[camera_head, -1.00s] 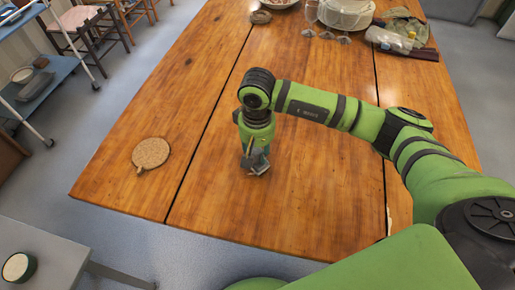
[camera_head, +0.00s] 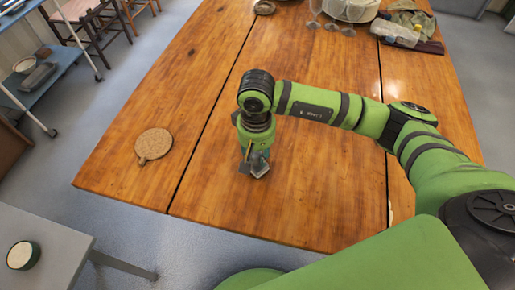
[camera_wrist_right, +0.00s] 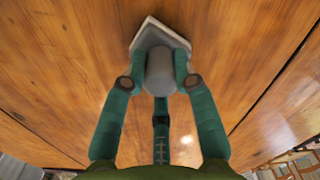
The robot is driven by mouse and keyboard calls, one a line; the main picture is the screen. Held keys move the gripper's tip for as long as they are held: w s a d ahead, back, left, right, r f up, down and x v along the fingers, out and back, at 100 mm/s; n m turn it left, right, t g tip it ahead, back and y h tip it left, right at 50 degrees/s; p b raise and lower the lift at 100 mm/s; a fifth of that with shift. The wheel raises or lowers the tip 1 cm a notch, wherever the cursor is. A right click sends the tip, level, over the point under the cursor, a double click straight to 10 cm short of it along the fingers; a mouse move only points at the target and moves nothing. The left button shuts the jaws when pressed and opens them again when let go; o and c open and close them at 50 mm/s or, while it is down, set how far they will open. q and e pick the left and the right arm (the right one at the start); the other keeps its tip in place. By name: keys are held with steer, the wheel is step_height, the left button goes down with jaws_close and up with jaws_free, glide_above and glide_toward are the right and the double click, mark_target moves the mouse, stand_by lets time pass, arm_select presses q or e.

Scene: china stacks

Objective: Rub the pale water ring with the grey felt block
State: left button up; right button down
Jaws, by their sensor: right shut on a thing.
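My right gripper (camera_head: 255,160) points down over the middle plank of the wooden table, near its front edge. It is shut on the grey felt block (camera_head: 261,170). In the right wrist view, the green fingers (camera_wrist_right: 160,85) close around the block's rounded grey grip, and its flat pointed base (camera_wrist_right: 147,34) shows beyond them. The block is at or very near the tabletop; I cannot tell whether it touches. I cannot make out the pale water ring in either view. My left gripper is not in view.
A round cork mat (camera_head: 153,144) lies on the left plank. Dishes and glasses (camera_head: 335,14) and a tray with a cloth and bottle (camera_head: 407,37) stand at the far end. The table around the block is clear.

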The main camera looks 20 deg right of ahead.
steer(key=shift+r+p, duration=1)
steer(key=shift+r, duration=2.05)
steer(key=shift+d, duration=0.15)
